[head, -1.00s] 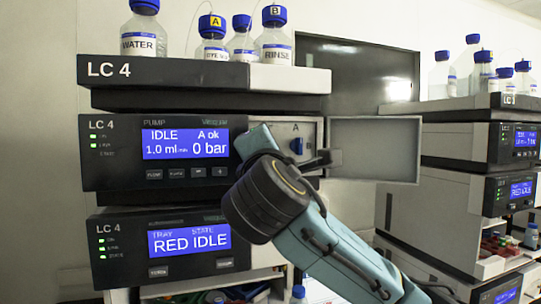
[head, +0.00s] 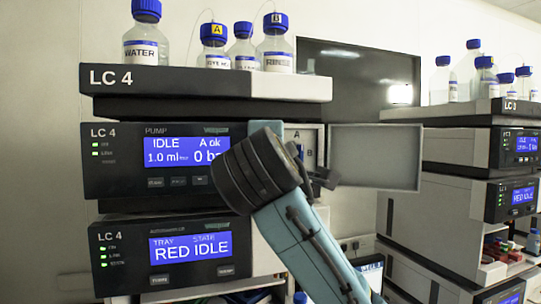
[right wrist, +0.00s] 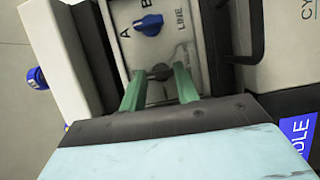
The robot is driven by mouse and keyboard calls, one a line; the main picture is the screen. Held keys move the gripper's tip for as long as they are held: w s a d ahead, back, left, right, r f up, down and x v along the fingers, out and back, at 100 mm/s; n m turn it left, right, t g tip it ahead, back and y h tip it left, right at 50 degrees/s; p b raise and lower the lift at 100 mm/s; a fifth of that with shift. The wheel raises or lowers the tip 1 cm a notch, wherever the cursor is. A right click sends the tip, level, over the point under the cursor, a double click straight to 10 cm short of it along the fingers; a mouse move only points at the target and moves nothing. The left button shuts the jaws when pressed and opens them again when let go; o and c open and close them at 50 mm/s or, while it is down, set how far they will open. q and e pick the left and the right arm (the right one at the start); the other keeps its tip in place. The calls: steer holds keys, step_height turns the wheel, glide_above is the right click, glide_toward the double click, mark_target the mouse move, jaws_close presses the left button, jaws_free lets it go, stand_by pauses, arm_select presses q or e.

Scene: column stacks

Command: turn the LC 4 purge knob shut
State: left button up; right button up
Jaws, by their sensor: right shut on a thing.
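The LC 4 pump (head: 120,185) shows IDLE, A ok and 0 bar in the head view; part of its screen is hidden by my right arm. In the right wrist view, the dark purge knob (right wrist: 160,73) sits on the pale panel below the blue A/B line knob (right wrist: 149,25). My right gripper (right wrist: 159,80) has its two green fingers on either side of the purge knob, shut on it. In the head view my right wrist covers the purge knob, and the blue line knob (head: 300,150) shows only partly. My left gripper is not in view.
The pump's door (head: 375,157) stands open to the right. Bottles, one being the WATER bottle (head: 146,50), stand on the LC 4 top tray (head: 200,82). The LC 4 autosampler (head: 125,262) is below. Another stack (head: 430,200) stands at the right.

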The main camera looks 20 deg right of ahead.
stand_by(0.3)
steer(key=o, duration=0.7)
steer(key=b+v, duration=0.2)
steer(key=v, duration=1.1)
steer(key=shift+s+b, duration=0.25)
steer(key=shift+b, duration=0.1)
